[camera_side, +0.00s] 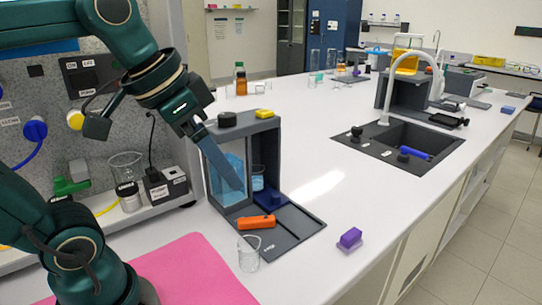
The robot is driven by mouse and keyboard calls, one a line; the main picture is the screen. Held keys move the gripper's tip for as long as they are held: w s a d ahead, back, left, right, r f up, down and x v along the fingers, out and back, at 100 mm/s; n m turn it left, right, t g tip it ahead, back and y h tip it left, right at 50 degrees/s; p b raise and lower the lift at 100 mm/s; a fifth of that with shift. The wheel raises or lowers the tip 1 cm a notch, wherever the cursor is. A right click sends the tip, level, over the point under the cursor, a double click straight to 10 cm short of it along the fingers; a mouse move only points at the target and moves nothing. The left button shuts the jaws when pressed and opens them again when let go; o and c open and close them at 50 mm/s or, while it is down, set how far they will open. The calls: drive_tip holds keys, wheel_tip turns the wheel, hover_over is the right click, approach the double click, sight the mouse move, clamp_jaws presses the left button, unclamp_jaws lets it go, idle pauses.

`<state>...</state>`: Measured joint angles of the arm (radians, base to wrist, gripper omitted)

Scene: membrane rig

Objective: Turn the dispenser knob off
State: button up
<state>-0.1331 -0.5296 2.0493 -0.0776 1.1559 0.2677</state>
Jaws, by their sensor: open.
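The dispenser (266,150) is a dark grey frame with a clear tank of blue liquid (225,180), standing on the white bench. A round black knob (228,119) and a small yellow piece (264,114) sit on its top; I cannot tell the knob's setting. My gripper (241,190) points down and right, its long blue fingers in front of the tank in this view. It is open, with nothing seen between the fingers. I cannot tell whether they touch the tank. A small beaker (258,180) stands inside the frame, partly hidden.
On the dispenser's dark base are an orange piece (256,222) and a blue block (268,198). An empty beaker (249,253) stands in front, and a purple block (350,238) lies right. A pink mat (195,270) is front left. A sink (410,135) is farther right.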

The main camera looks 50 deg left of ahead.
drive_tip(key=w+a+r, duration=0.3)
drive_tip(key=w+r, duration=0.1)
drive_tip(key=n, duration=0.3)
hover_over(226, 114)
drive_tip(key=s, duration=0.3)
drive_tip(key=shift+w+d+r+g+y, duration=0.25)
drive_tip(key=shift+d+r+g+y, duration=0.05)
drive_tip(key=shift+d+r+g, duration=0.15)
drive_tip(key=shift+a+f, duration=0.2)
drive_tip(key=shift+f, duration=0.2)
drive_tip(key=shift+x, duration=2.25)
drive_tip(key=shift+w, duration=0.1)
